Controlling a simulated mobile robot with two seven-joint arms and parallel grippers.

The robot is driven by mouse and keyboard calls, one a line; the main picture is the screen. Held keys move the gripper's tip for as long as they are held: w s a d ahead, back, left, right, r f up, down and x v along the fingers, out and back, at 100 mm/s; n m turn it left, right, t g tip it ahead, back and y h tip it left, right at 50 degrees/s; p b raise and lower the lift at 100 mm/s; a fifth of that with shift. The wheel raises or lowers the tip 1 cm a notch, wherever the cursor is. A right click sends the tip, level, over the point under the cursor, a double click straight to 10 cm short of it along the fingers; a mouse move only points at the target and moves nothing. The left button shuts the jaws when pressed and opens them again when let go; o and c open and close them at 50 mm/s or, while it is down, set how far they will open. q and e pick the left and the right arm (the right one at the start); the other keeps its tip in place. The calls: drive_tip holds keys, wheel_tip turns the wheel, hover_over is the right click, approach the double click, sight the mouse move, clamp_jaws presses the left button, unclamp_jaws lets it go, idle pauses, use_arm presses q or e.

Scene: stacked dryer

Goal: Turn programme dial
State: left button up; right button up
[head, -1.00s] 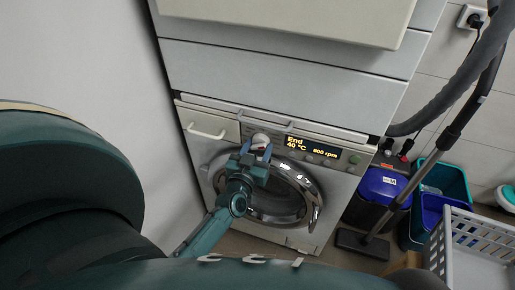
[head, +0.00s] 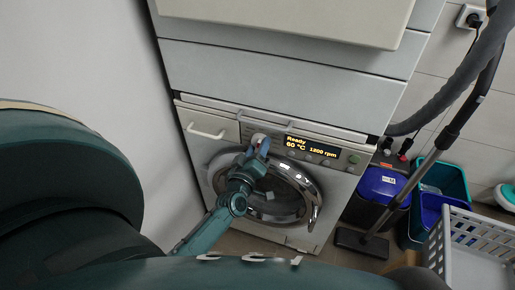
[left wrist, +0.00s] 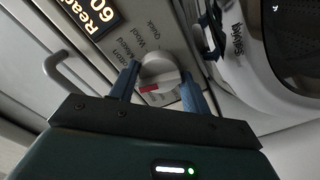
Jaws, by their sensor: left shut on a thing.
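The programme dial (left wrist: 158,72) is a round, light knob with a red mark on the washing machine's front panel. Printed programme words, such as Wool and Quick, surround it in the left wrist view. My left gripper (left wrist: 160,82) is shut on the dial, with one blue finger on each side. In the head view the left gripper (head: 257,150) partly covers the dial (head: 257,139). The display (head: 312,148) is lit and reads Ready, 60 °C, 1800 rpm; part of it shows in the left wrist view (left wrist: 90,15). My right gripper is not in view.
The round door (head: 285,195) sits below the panel, and a drawer handle (head: 207,132) is left of the dial. A wall stands close on the left. A vacuum cleaner (head: 385,185), a teal bin and a grey basket (head: 475,245) stand to the right.

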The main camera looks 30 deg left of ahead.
use_arm(q)
drive_tip(key=shift+n, duration=1.2)
drive_tip(key=o, duration=1)
drive_tip(key=shift+c, duration=0.2)
drive_tip(key=v, duration=1.3)
drive_tip(key=shift+s, duration=0.1)
